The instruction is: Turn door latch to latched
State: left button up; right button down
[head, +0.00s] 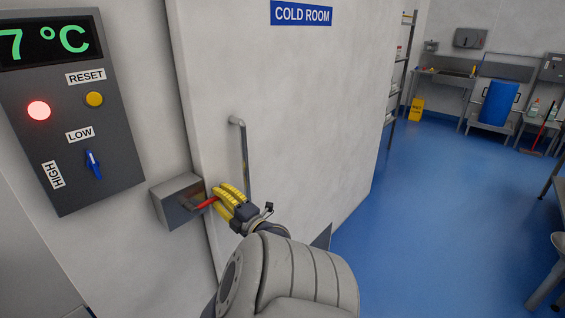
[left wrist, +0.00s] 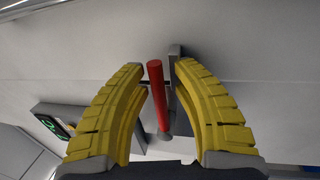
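The cold room door (head: 290,120) stands in the middle of the head view. A grey latch box (head: 176,212) is mounted at its left edge, with a red latch handle (head: 206,203) sticking out to the right. My left gripper (head: 217,197), with yellow fingers, is at this handle and partly hides it. In the left wrist view the red handle (left wrist: 158,95) lies between the two fingers (left wrist: 160,68), with a gap visible on each side. The fingers are apart and look not closed on it. My right gripper is not in view.
A vertical grey door pull (head: 243,155) is close behind my left gripper. A control panel (head: 70,110) with a lit red lamp, yellow button and blue switch is on the wall at left. Open blue floor (head: 430,230) lies to the right, with a blue tub (head: 498,103) far back.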

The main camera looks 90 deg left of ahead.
pick_arm(q)
jog(key=shift+o, duration=0.7)
jog(key=v, duration=1.2)
